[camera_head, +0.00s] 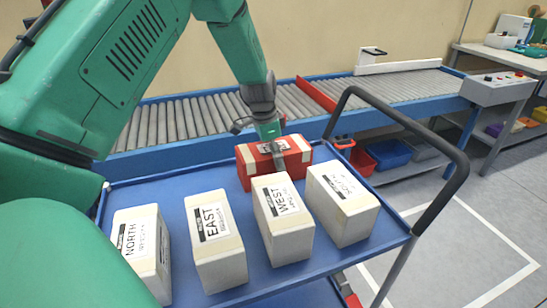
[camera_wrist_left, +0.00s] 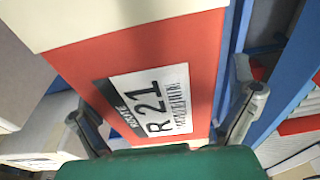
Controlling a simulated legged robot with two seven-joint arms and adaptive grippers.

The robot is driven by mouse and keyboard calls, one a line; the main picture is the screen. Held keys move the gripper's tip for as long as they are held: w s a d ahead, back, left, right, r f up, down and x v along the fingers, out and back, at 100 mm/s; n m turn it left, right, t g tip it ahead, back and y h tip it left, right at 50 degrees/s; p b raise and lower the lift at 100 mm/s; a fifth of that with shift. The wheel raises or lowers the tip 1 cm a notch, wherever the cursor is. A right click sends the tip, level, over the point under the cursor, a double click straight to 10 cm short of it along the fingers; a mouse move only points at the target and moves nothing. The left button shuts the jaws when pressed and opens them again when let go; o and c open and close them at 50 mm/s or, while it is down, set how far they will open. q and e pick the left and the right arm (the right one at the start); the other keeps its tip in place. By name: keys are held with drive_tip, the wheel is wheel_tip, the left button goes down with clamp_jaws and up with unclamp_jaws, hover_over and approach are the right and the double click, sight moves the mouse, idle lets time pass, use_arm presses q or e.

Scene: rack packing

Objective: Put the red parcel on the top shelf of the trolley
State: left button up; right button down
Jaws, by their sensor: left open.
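The red parcel (camera_head: 258,168) has cream bands and a white label. It appears to rest at the back of the blue top shelf (camera_head: 172,190) of the trolley, behind the white boxes. My left gripper (camera_head: 275,152) is over the parcel, pointing down. In the left wrist view the parcel (camera_wrist_left: 200,55) shows its "R 21" label, and the open fingers of the left gripper (camera_wrist_left: 168,102) are to either side of it. I cannot tell whether they touch it. My right gripper is not in view.
White boxes stand in a row on the shelf: NORTH (camera_head: 143,250), EAST (camera_head: 215,240), WEST (camera_head: 283,220) and another (camera_head: 342,203) at right. The black trolley handle (camera_head: 440,200) rises at right. A roller conveyor (camera_head: 180,118) runs behind. Bare shelf shows at back left.

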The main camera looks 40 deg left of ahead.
use_arm(q)
drive_tip(key=r, duration=0.3)
drive_tip(key=s+r+p, duration=0.1)
drive_tip(key=r, duration=0.6)
drive_tip(key=shift+s+a+r, duration=0.1)
drive_tip(key=shift+s+a, duration=0.05)
drive_tip(key=shift+s, duration=0.05)
drive_tip(key=shift+s+a+r, duration=0.1)
drive_tip(key=shift+a+r, duration=0.05)
drive_tip(key=shift+r, duration=0.5)
